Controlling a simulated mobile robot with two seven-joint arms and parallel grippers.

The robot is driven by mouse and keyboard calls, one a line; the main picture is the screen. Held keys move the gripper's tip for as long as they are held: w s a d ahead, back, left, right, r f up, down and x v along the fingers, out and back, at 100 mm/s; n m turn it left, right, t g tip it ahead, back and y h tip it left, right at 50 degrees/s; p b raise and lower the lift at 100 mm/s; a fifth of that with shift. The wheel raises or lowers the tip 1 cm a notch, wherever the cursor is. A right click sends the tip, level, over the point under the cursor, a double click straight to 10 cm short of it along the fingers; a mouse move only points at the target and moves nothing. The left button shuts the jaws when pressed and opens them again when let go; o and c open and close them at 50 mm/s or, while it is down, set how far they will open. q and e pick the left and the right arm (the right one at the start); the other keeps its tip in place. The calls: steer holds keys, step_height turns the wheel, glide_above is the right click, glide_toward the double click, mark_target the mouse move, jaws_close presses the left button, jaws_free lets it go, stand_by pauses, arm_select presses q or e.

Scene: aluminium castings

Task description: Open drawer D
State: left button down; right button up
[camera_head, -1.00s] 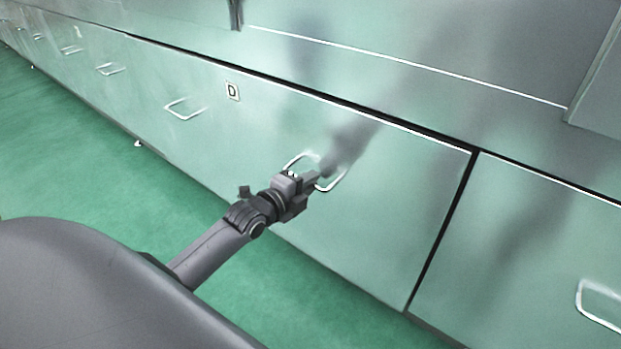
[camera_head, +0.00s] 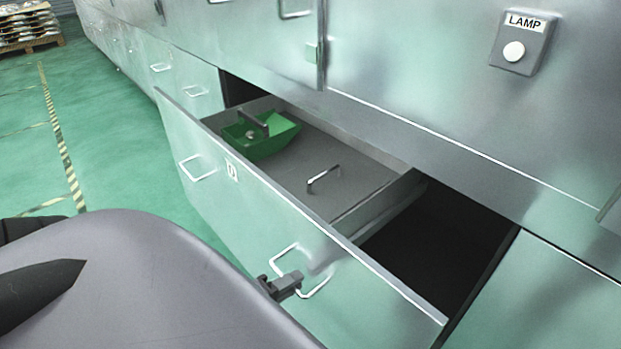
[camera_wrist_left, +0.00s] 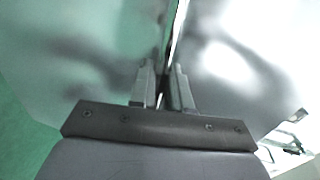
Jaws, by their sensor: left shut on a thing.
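Drawer D (camera_head: 250,215) stands pulled out from the cabinet, with its "D" label (camera_head: 232,171) on the front. Its front carries two wire handles, a left one (camera_head: 196,168) and a right one (camera_head: 284,254). My left gripper (camera_head: 297,279) is shut on the right handle, close against the drawer front. In the left wrist view, the two fingers (camera_wrist_left: 162,88) are close together at the bright panel, with only a thin strip showing between them. My right gripper is not in view.
A switch box marked LAMP (camera_head: 530,35) is above right. Green floor (camera_head: 110,120) is clear at left.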

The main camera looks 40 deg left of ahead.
arm_select(q)
steer(key=shift+f+p+v, duration=0.2)
steer(key=shift+v, duration=0.65)
steer(key=shift+f+p+v, duration=0.15)
steer(key=shift+p+v, duration=0.05)
steer(key=shift+v, duration=0.7)
steer(key=shift+f+p+v, duration=0.2)
steer(key=shift+v, duration=0.65)
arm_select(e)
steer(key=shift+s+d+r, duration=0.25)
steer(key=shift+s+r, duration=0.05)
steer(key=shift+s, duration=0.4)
arm_select(q)
steer(key=c, duration=1.3)
jaws_free()
steer(key=p+v, duration=0.1)
steer(key=v, duration=0.6)
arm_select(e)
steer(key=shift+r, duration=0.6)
arm_select(q)
steer(key=shift+s, duration=0.15)
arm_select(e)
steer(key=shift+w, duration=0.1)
